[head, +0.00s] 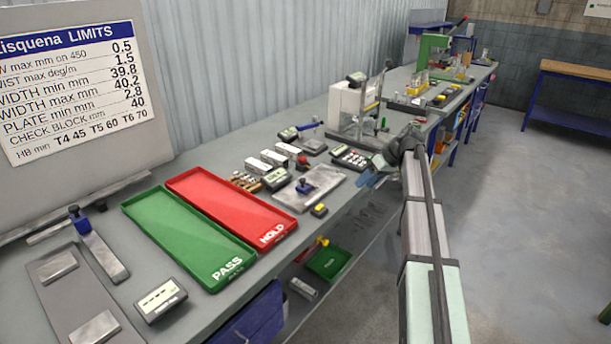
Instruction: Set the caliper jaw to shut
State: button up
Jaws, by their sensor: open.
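My gripper (372,176) is at the end of my arm, over the bench's front edge near the middle of the picture. It is open, and I see nothing between its fingers. I cannot tell for sure which tool is the caliper. One candidate is a blue-headed slide on a grey bar (102,250) at the left, well apart from my gripper. Another small blue device (305,186) sits on a metal plate (322,184), left of my gripper. A third blue-handled tool (308,127) lies farther back. Their jaw gaps are too small to tell.
A green PASS tray (180,240) and a red HOLD tray (225,200) lie on the bench. A display box (160,300) stands at the front left. A keypad device (350,157) is close to my gripper. A white machine (352,108) stands behind.

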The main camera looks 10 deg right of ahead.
aim_at(303, 179)
jog(key=a+r+n+h, duration=0.2)
jog(key=a+r+n, duration=0.5)
jog(key=a+r, duration=0.85)
jog(key=x, duration=1.4)
jog(key=shift+s+f, duration=0.3)
jog(key=shift+c, duration=0.2)
grip_shut()
